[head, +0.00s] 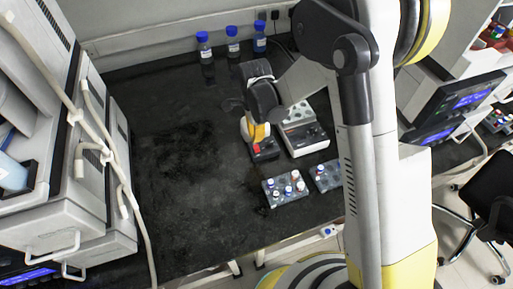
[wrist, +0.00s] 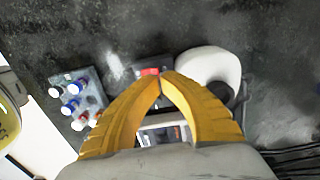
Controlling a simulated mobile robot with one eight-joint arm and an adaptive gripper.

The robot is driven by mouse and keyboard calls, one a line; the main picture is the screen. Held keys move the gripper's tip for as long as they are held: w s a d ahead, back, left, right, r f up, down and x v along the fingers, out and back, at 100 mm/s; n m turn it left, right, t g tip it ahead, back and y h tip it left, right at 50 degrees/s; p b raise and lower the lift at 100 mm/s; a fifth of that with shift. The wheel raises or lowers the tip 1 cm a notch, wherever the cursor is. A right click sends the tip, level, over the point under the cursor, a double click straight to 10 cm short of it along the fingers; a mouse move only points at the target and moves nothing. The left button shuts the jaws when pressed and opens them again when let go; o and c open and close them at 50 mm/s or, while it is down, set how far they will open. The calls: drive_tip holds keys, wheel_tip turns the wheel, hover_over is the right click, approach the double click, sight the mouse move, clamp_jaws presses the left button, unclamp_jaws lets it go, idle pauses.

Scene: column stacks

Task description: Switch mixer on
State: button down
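The mixer (head: 266,152) is a small dark device with a white rounded top, standing on the black bench below my arm. Its white top (wrist: 208,65) is clear in the wrist view, to the right of my fingertips. A red switch (wrist: 150,72) shows on it, just beside the fingertips; the red part also shows in the head view (head: 257,149). My gripper (wrist: 163,76) has yellow fingers whose tips meet, with nothing between them. The tips are very close to the switch; I cannot tell whether they touch it. My arm and fingers hide part of the mixer.
A grey device with a display (head: 305,138) stands right of the mixer. A rack of small vials (head: 286,189) stands in front, with another rack (head: 326,176) beside it. Blue-capped bottles (head: 232,45) line the back wall. The bench's left part is clear.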

sight(255, 145)
drive_tip(key=shift+f+b, duration=1.65)
drive_tip(key=shift+f, duration=0.35)
idle(0.6)
drive_tip(key=shift+r, duration=0.1)
drive_tip(key=shift+r+p, duration=1.6)
drive_tip(key=shift+r, duration=0.9)
drive_tip(key=s+d+r+n+t, duration=0.25)
drive_tip(key=d+r, duration=0.25)
drive_tip(key=r, duration=0.5)
drive_tip(key=s+d+r+n+t, duration=0.2)
drive_tip(key=s+d+r+n, duration=0.3)
drive_tip(key=s+r+n, duration=0.1)
drive_tip(key=s+d+r+n+t, duration=0.2)
drive_tip(key=s+d+r+n, duration=0.3)
drive_tip(key=s, duration=0.4)
drive_tip(key=shift+s+d+r+n+t, duration=0.25)
drive_tip(key=shift+r+n+t, duration=0.1)
drive_tip(key=shift+n, duration=0.3)
